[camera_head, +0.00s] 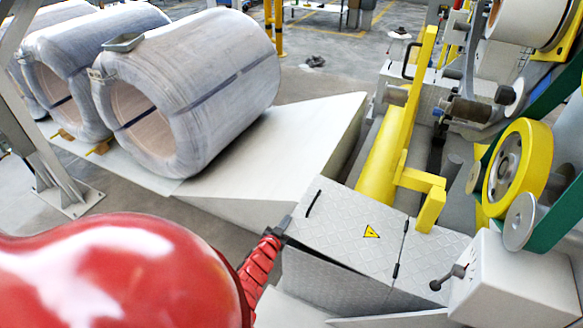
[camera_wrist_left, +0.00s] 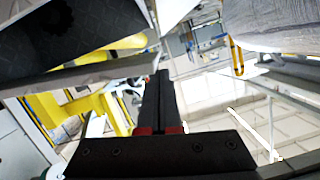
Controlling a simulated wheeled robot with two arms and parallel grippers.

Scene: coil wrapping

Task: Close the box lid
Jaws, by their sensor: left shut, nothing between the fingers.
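The box lid (camera_head: 345,226) is a grey diamond-plate panel with a yellow warning triangle and a black handle. It lies at a slight tilt over the box (camera_head: 325,282), with a dark gap along its front edge. My left gripper (camera_head: 284,226) is at the lid's near left corner, its fingers together and empty. I cannot tell whether the tips touch the lid. In the left wrist view the shut fingers (camera_wrist_left: 162,78) point up the picture, beside a dark panel edge at upper left, probably the lid. My right gripper is not in view.
Large wrapped coils (camera_head: 190,85) lie at the left beside a pale ramp (camera_head: 290,145). A yellow post and arm (camera_head: 385,165) rise just behind the lid. A white box with a lever (camera_head: 515,285) and a yellow wheel (camera_head: 517,168) stand at the right.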

